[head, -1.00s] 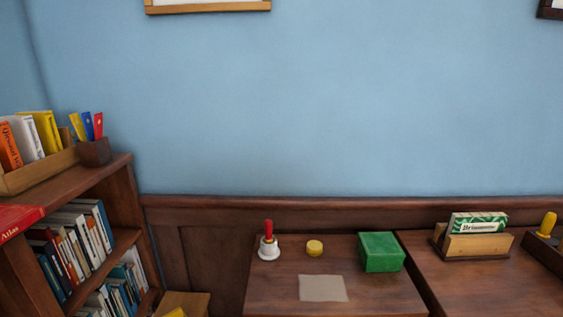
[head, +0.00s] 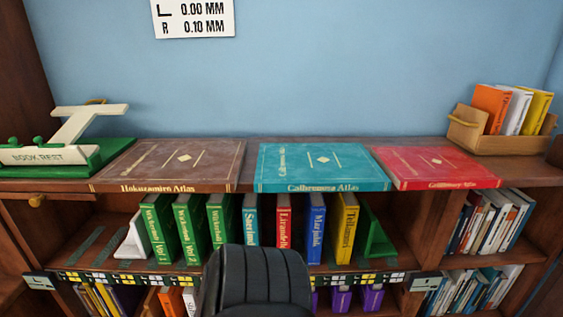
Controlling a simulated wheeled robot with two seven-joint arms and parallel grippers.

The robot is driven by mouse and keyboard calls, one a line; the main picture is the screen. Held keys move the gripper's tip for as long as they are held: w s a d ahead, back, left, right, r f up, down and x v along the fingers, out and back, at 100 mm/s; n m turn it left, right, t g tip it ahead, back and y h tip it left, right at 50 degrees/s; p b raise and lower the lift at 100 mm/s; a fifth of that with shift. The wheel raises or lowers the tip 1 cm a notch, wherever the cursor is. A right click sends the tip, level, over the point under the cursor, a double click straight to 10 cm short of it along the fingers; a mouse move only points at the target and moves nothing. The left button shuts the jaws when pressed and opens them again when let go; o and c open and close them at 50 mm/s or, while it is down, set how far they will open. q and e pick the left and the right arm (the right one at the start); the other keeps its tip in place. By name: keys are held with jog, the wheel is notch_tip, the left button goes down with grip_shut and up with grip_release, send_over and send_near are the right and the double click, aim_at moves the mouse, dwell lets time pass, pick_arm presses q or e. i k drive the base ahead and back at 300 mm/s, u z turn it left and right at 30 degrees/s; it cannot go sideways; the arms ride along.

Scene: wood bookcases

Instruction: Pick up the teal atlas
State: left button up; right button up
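The teal atlas (head: 323,167) lies flat on the bookcase top in the middle, its spine facing me and reading "Calbronena Atlas" as far as I can make out. A brown atlas (head: 176,163) lies to its left and a red atlas (head: 436,166) to its right, close beside it. The front edges of the atlases sit at or near the front edge of the top. Nothing lies on the teal atlas. Neither of my grippers is in view.
A green and white book rest (head: 62,153) stands at left, a wooden book box (head: 468,133) at right. A wall sign (head: 194,18) reads "L 0.00 MM, R 0.10 MM".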

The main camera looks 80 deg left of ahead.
aim_at(314, 167)
jog(key=u, duration=1.6)
jog(key=k, duration=0.35)
jog(key=u, duration=0.6)
jog(key=i, duration=0.5)
jog(key=z, duration=0.05)
